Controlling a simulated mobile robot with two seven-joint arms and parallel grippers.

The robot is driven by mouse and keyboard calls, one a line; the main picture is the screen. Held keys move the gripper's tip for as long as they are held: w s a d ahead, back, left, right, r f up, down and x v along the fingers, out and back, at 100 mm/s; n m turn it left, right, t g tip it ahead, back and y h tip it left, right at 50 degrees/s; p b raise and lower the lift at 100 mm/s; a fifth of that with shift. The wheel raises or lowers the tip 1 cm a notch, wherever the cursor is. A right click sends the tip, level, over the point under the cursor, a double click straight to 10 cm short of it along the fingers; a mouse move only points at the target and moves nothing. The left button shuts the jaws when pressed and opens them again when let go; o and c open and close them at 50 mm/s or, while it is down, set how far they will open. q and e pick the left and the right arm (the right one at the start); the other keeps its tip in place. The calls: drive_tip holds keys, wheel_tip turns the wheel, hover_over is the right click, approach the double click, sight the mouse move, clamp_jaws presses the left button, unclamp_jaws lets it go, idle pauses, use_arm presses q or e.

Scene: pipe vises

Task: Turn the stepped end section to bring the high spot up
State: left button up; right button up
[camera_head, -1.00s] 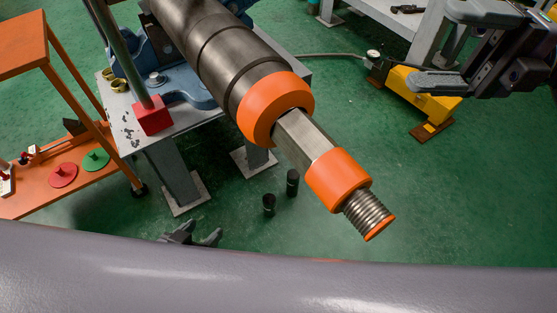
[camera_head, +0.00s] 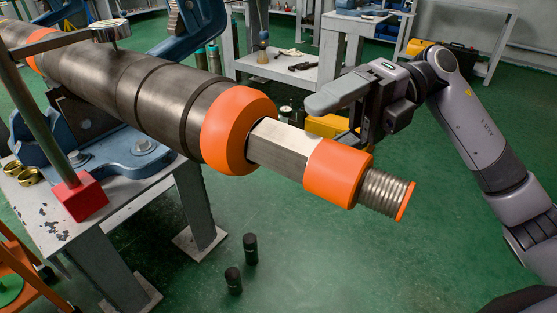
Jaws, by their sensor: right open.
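The stepped end section juts from a dark steel pipe (camera_head: 110,85) toward the lower right. It has a large orange collar (camera_head: 235,130), a bare flat-sided length (camera_head: 276,146), a smaller orange collar (camera_head: 338,172) and a threaded tip (camera_head: 382,192) with an orange rim. I cannot pick out the high spot. A round gauge (camera_head: 111,31) stands over the pipe with its stem down; whether it touches is unclear. My right gripper (camera_head: 326,118) is open and empty, pointing left, just above and behind the flat-sided length in the picture. My left gripper is out of view.
The gauge's post rises from a red base (camera_head: 78,197) on a worn steel stand (camera_head: 62,228) beside the blue vise (camera_head: 115,160). Two dark cylinders (camera_head: 250,248) stand on the green floor. Grey benches fill the back. The floor below the threaded tip is clear.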

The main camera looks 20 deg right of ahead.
sight(287, 152)
drive_tip(key=x, duration=0.6)
drive_tip(key=shift+b, duration=0.35)
drive_tip(key=c, duration=1)
